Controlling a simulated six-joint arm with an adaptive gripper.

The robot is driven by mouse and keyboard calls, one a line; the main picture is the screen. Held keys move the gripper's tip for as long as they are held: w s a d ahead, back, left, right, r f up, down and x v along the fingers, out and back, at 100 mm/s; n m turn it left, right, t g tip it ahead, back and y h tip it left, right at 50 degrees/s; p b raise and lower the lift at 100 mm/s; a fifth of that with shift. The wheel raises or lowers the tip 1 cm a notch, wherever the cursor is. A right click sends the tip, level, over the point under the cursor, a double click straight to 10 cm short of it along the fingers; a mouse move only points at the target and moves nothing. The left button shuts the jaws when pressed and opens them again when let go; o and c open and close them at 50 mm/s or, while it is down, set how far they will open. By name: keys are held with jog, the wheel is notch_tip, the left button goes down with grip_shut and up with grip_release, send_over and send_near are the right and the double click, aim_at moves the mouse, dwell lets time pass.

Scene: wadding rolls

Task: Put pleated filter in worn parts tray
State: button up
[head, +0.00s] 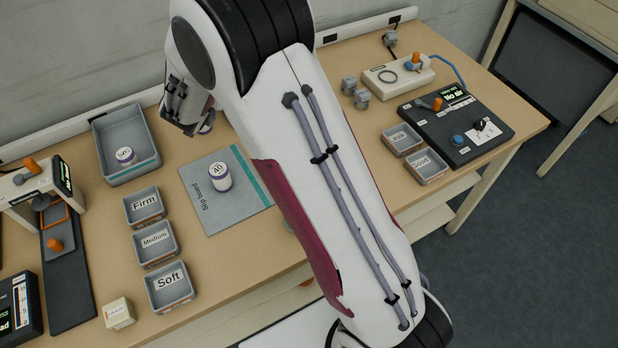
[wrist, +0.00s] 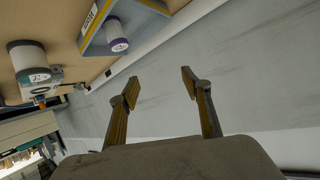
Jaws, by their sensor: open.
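I cannot pick out the pleated filter for sure. Two small grey blocks, a left one (head: 349,84) and a right one (head: 362,98), sit on the table beyond my arm, left of a beige device. Two small grey trays, a back one (head: 390,140) and a front one (head: 434,178), stand left of the black panel. My gripper (head: 190,118) is above the back left of the table, near the large grey tray. In the wrist view my gripper (wrist: 161,86) is open and empty.
The large grey tray (head: 99,135) holds a white roll (head: 125,156). Another roll (head: 220,177) stands on the slip board (head: 203,211). Firm, Medium and Soft trays (head: 154,261) line the front left. The beige device (head: 388,78) and black panel (head: 458,132) stand at right.

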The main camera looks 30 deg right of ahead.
jog(key=s+a+r+n+y, duration=0.3)
jog(key=s+r+y, duration=0.1)
jog(key=s+r, duration=0.35)
jog(key=s+a+r+n+y, duration=0.2)
jog(key=s+a+r+y, duration=0.15)
jog(key=s+r, duration=0.4)
jog(key=s+d+f+g, duration=0.1)
jog(key=s+d+g, duration=0.1)
jog(key=s, duration=0.8)
jog(key=s+d+f+n+g+h, duration=0.1)
jog(key=s+d+g, duration=0.1)
jog(key=s, duration=0.8)
jog(key=s+d+f+n+g+h, duration=0.1)
jog(key=s+d, duration=0.2)
jog(key=s, duration=0.7)
jog(key=shift+s+d+f+g, duration=0.15)
jog(key=shift+d+f+g, duration=0.05)
jog(key=shift+f+g, duration=0.2)
